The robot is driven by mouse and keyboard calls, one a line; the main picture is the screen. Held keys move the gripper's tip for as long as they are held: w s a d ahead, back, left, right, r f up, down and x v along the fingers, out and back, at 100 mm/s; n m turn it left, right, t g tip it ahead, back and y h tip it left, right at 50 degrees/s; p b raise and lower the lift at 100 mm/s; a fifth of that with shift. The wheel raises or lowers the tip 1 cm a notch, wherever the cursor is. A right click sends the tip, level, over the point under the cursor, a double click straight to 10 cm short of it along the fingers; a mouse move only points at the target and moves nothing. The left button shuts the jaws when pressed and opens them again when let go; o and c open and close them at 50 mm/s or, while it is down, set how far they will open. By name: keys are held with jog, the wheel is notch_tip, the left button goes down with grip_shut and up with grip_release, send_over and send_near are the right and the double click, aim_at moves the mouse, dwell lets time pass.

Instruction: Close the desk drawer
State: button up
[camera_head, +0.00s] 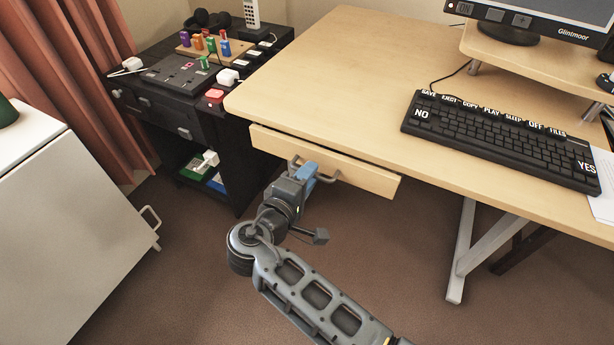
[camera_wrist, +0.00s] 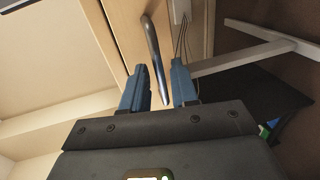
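The desk drawer (camera_head: 355,172) has a plain light-wood front and sits under the near left edge of the desk (camera_head: 345,75). Its front shows below the desktop edge; how far it stands out is hard to tell. It has a grey bar handle (camera_head: 326,180), partly hidden by my gripper. My gripper (camera_head: 306,172) is at the handle, its blue fingers close to the drawer front. In the wrist view my gripper (camera_wrist: 158,88) is open, and the handle (camera_wrist: 155,60) runs between the two fingers with gaps visible. The drawer front (camera_wrist: 130,25) is just beyond.
A black side cabinet (camera_head: 228,165) with small items on top stands left of the desk. A white cabinet (camera_head: 75,220) with a handle is at the left. A keyboard (camera_head: 500,140) and monitor stand (camera_head: 535,55) are on the desk. The desk leg (camera_head: 465,240) is right of my gripper; the carpet between is clear.

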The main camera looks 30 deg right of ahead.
grip_shut()
dwell(1.2)
